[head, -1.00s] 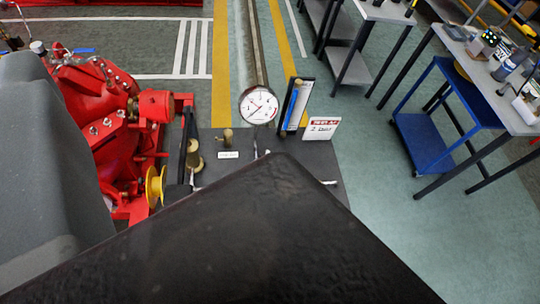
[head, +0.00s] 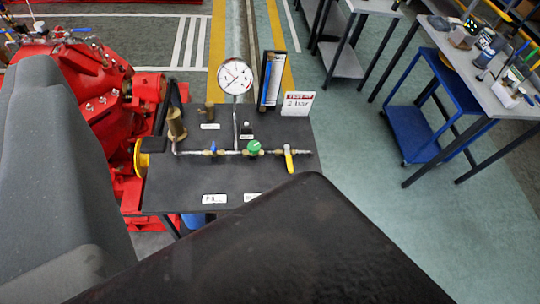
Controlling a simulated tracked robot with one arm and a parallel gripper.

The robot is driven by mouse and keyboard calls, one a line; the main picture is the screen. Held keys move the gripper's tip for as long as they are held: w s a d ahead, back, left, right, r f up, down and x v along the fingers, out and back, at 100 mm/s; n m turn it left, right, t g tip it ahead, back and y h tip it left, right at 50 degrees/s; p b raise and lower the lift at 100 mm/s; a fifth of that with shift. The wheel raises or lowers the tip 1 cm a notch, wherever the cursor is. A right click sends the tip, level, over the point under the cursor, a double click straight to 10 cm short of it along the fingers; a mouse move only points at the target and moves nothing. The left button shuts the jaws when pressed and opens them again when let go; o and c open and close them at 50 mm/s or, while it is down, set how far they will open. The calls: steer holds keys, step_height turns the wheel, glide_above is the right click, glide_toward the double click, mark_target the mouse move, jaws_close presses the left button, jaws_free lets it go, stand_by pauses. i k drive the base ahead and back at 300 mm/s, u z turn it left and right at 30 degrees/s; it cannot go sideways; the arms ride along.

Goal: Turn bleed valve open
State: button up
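On a dark bench (head: 262,185), a thin pipe runs left to right and carries several valves. One has a small blue handle (head: 213,147), one a round green knob (head: 253,148), and one at the right end a yellow lever (head: 289,160) that points toward me. A round pressure gauge (head: 235,76) stands on a stem above the pipe. My gripper is not in view; a large dark part of my own body covers the lower middle and hides the bench's near right corner.
A red diesel pumpset (head: 85,90) stands left of the bench. Behind the pipe are a panel with a blue column (head: 270,80) and a "2 bar" sign (head: 297,104). A blue trolley (head: 435,110) and grey tables stand right. Green floor between is clear.

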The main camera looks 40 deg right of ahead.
mark_target(254, 146)
steer(key=z, duration=0.15)
steer(key=k, duration=0.1)
steer(key=z, duration=0.25)
steer(key=i, duration=1)
